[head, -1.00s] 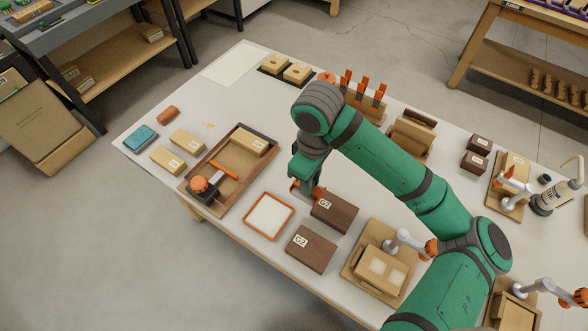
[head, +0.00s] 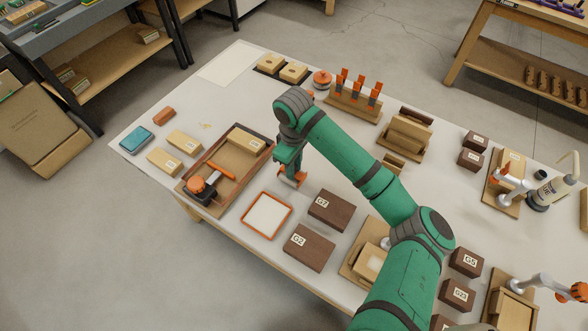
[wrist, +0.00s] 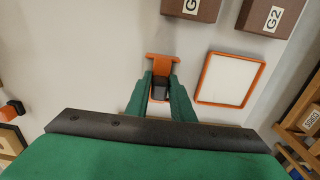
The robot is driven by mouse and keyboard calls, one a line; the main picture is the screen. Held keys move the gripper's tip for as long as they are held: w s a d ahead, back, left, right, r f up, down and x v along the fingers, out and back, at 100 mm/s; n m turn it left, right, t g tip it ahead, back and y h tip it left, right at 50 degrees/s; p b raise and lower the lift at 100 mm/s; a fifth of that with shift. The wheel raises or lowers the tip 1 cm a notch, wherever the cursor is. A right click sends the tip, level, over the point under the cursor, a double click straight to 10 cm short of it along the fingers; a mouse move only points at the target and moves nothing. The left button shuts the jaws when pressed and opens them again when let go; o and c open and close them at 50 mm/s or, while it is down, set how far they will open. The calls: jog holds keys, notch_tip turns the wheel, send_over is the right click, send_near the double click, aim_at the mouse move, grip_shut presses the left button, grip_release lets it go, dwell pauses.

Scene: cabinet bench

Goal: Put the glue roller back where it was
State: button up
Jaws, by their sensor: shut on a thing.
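My gripper (head: 290,176) is shut on a small orange tool with a dark body, which I take to be the glue roller (head: 296,179). In the wrist view the roller (wrist: 162,63) sticks out beyond the fingertips (wrist: 161,84), with its wide orange end forward. It is over the pale bench top, beside the orange-rimmed white pad (head: 247,226), which also shows in the wrist view (wrist: 200,87). Dark block G7 (head: 330,209) lies right of the pad, and dark block G2 (head: 308,247) lies in front of G7. I cannot tell whether the roller touches the bench.
A wooden tray (head: 187,181) at left holds a pale block and an orange-and-black tool. An orange clamp rack (head: 352,104) and an orange-topped round pot (head: 322,79) stand at the back. Bare bench lies between the tray and the rack. Wooden fixtures stand to the right.

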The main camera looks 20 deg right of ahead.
jog(key=shift+f, duration=0.7)
jog(key=shift+f, duration=0.2)
jog(key=o, duration=0.9)
jog(key=shift+r, duration=0.1)
notch_tip(320, 180, up, 12)
jog(key=shift+r, duration=0.1)
